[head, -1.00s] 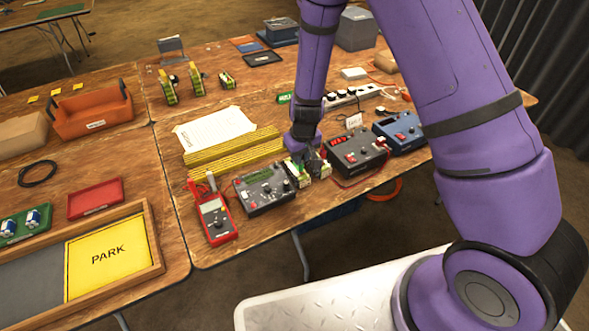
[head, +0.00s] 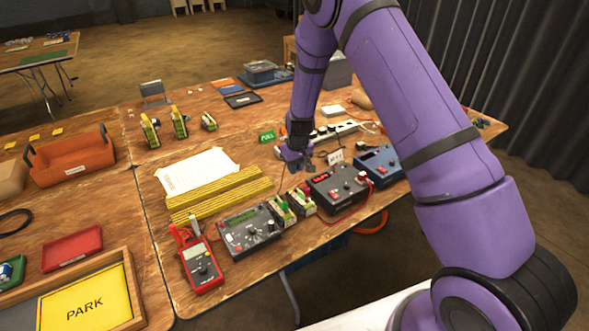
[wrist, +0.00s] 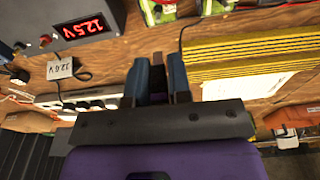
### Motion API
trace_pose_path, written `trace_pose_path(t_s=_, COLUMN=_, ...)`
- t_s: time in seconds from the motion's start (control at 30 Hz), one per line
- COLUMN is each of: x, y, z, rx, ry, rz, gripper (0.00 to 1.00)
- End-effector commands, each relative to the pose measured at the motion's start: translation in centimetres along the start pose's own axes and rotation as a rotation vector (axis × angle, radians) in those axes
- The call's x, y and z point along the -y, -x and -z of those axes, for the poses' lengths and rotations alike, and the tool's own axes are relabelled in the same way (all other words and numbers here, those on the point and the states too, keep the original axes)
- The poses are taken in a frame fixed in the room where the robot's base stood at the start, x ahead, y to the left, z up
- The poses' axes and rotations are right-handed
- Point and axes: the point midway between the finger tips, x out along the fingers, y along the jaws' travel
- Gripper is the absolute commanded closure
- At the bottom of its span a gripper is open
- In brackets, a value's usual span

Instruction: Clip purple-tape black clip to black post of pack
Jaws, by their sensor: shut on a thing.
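My gripper (head: 294,160) hangs low behind the black charger in the head view. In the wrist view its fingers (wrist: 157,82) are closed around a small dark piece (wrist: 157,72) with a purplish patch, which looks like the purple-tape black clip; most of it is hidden. Two yellow-and-white battery packs stand side by side at the table's front, a left pack (head: 281,210) and a right pack (head: 301,202), each with a green top part. My gripper is behind and apart from them. Their black posts are too small to make out.
The black charger (head: 337,188) with a red display stands right of the packs, a grey charger (head: 250,230) left. A blue charger (head: 379,166), power strip (head: 334,132) and voltage card (head: 335,157) are near my gripper. Yellow-striped bars (head: 220,195) lie left.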

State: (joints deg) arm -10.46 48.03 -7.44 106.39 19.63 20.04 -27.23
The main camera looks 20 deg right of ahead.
Motion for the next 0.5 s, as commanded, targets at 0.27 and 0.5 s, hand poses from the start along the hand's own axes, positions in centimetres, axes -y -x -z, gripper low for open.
trace_pose_path(t_s=0.27, x=0.01, y=-0.06, z=-0.04, rx=0.0, ry=-0.001, rz=0.0, gripper=0.95)
trace_pose_path(t_s=0.5, x=0.0, y=-0.83, z=-0.15, rx=0.001, ry=-0.001, rz=0.0, gripper=0.95)
